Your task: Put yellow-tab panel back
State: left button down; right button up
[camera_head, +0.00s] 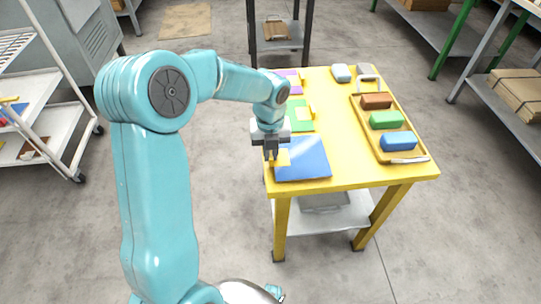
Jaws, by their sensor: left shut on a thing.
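A blue panel (308,160) with a yellow tab (282,157) at its left edge is at the near left corner of the yellow table (347,178). My left gripper (271,158) points down at that edge and is shut on the yellow tab. Its fingertips partly hide the tab. I cannot tell whether the panel rests flat on the table or is slightly raised. A green panel (297,124) with a yellow patch lies just behind it, and a purple panel (289,79) lies farther back. My right gripper is not in view.
A wooden tray (406,151) on the table's right side holds a brown brush block (376,100), a green one (386,119) and a blue one (398,141). Grey items (342,73) lie at the back. The table's middle strip is clear.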

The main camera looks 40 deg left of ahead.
pick_arm(q)
jog(key=shift+f, duration=0.5)
jog(key=shift+f, duration=0.1)
jog(key=c, duration=1.2)
grip_release()
jog(key=shift+o, duration=0.2)
notch_tip(320, 180, up, 12)
jog(key=p, duration=0.2)
jog(key=shift+p, duration=0.3)
